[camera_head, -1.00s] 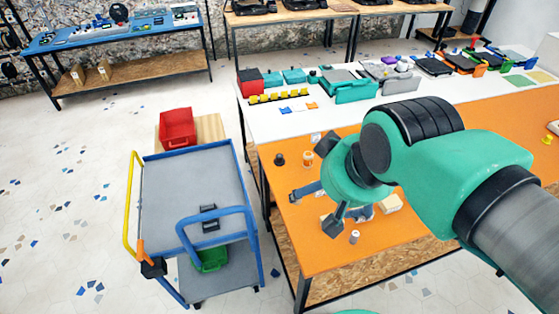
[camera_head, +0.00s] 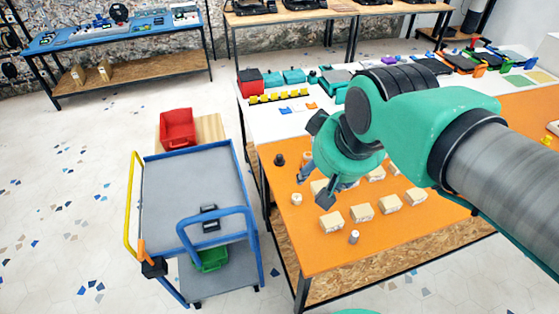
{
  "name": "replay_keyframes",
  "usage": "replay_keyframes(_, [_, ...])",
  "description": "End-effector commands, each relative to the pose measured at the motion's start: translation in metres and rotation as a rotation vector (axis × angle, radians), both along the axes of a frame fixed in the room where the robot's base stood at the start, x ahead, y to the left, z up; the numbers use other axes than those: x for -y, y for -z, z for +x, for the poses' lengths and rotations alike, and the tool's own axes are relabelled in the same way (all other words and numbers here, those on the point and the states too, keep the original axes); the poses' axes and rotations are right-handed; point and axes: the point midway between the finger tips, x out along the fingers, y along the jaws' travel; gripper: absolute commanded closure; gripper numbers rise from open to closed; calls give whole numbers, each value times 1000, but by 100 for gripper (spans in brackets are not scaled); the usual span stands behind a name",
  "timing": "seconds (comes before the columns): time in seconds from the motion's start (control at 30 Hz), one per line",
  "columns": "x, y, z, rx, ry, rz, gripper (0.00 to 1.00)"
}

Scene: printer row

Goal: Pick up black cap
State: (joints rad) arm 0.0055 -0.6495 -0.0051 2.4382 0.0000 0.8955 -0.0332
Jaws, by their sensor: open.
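The black cap (camera_head: 279,159) is a small dark piece standing on the orange mat (camera_head: 320,258), near its left edge. My gripper (camera_head: 314,187) is to the right of the cap and nearer the camera, above the mat and apart from the cap. Its fingers are spread and point down to the left. No object shows between them. My wrist and arm cover part of the mat to the right.
Several pale blocks (camera_head: 331,221) stand in rows under and right of my gripper. Small white cylinders stand at the left (camera_head: 297,199) and front (camera_head: 354,237). A grey cart (camera_head: 180,205) stands left of the table. Trays and parts line the table's far side.

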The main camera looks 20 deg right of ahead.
Motion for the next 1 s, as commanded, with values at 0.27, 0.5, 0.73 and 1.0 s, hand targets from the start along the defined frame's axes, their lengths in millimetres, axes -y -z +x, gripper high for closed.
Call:
replay_keyframes(0.27, [3, -18, 57, -46, -36, -21, 50])
replay_keyframes(0.5, [7, -24, 109, -84, -69, -37, 50])
replay_keyframes(0.73, [12, -23, 159, -120, -102, -51, 50])
replay_keyframes(1.0, [18, -12, 219, -163, -139, -65, 50])
